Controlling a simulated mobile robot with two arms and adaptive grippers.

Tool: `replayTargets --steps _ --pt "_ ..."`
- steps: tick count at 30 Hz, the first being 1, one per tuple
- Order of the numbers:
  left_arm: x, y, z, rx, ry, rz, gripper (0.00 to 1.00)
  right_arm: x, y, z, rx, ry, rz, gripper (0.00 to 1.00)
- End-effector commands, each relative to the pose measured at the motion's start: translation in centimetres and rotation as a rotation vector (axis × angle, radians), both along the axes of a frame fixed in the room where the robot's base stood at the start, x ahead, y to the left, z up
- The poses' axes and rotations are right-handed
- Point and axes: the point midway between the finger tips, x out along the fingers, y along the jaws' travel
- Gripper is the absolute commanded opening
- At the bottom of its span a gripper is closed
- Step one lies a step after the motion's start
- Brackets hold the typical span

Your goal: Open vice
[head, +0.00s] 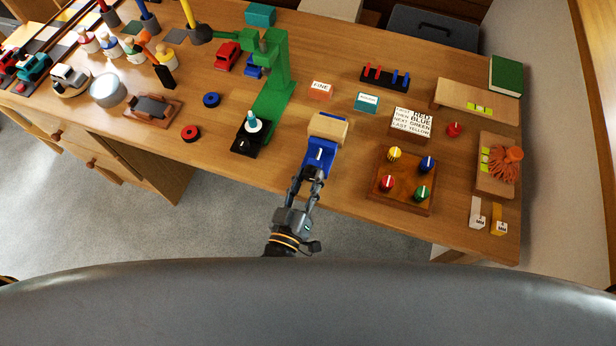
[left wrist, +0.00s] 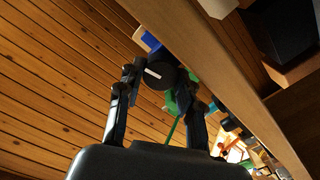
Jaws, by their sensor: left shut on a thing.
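The blue vice (head: 319,158) is at the front edge of the wooden table, with a pale wood block (head: 328,128) at its far end. In the left wrist view, part of the blue vice (left wrist: 150,40) shows behind a round black knob (left wrist: 160,74) with a white mark. My left gripper (head: 308,180) reaches the near end of the vice from the front. In the left wrist view, its fingers (left wrist: 165,85) are on both sides of the knob, shut on it. The gap between the vice's jaws is not clear. My right gripper is not in view.
A green drill-press-like stand (head: 275,85) is left of the vice. A wooden board with coloured knobs (head: 405,205) lies to its right. Small FINE (head: 320,90) and teal (head: 367,102) blocks stand behind. The table edge (left wrist: 215,65) runs close beside my left gripper.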

Motion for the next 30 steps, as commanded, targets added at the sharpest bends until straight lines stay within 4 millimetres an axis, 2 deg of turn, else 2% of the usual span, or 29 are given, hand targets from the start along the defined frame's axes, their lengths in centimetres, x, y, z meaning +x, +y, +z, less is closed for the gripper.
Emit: replayTargets --steps 20,21,22,30 --pt "0.04 0.06 0.02 -0.063 0.019 0.001 0.05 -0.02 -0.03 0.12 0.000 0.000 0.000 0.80" --pt "0.04 0.06 0.02 -0.063 0.020 0.000 0.38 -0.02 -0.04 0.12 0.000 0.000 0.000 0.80" --pt "0.04 0.06 0.02 -0.062 0.018 0.001 0.44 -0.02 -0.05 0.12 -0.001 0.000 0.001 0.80" --pt "0.03 0.05 0.00 -0.062 0.019 0.000 0.46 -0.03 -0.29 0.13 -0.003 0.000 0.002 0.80"
